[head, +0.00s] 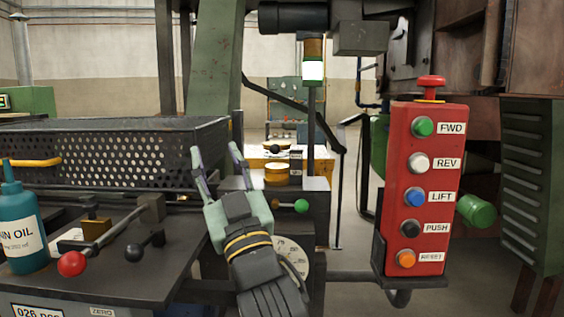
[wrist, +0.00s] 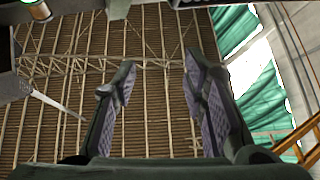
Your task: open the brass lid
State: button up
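My gripper (head: 216,152) is open and empty, its two fingers pointing up, in the middle of the head view. It stands left of a small brass cylinder (head: 277,174) on a dark box, apart from it in the picture. In the wrist view my open fingers (wrist: 158,66) frame only the roof; no lid shows there.
A lever with a green knob (head: 301,206) sticks out below the cylinder. A red button panel (head: 428,190) stands at right. At left are a perforated guard (head: 110,155), a red-knobbed lever (head: 72,263) and an oil bottle (head: 20,225) on a dark bench.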

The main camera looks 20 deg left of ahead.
aim_at(276, 152)
jog(key=w+d+f+m+t+h, duration=0.25)
jog(key=w+d+f+h, duration=0.25)
jog(key=w+d+h, duration=0.3)
jog(key=shift+m+g+y, duration=0.35)
jog(key=shift+m+y, duration=0.1)
jog(key=shift+y, duration=0.25)
jog(key=x, duration=0.3)
jog(key=p+x, duration=0.1)
jog(key=x, duration=0.3)
jog(key=d+p+x, duration=0.1)
jog(key=x, duration=0.2)
jog(key=shift+w+a+r, duration=0.25)
jog(key=shift+w+r, duration=0.05)
jog(key=shift+w, duration=0.2)
jog(key=shift+c, duration=0.4)
grip_shut()
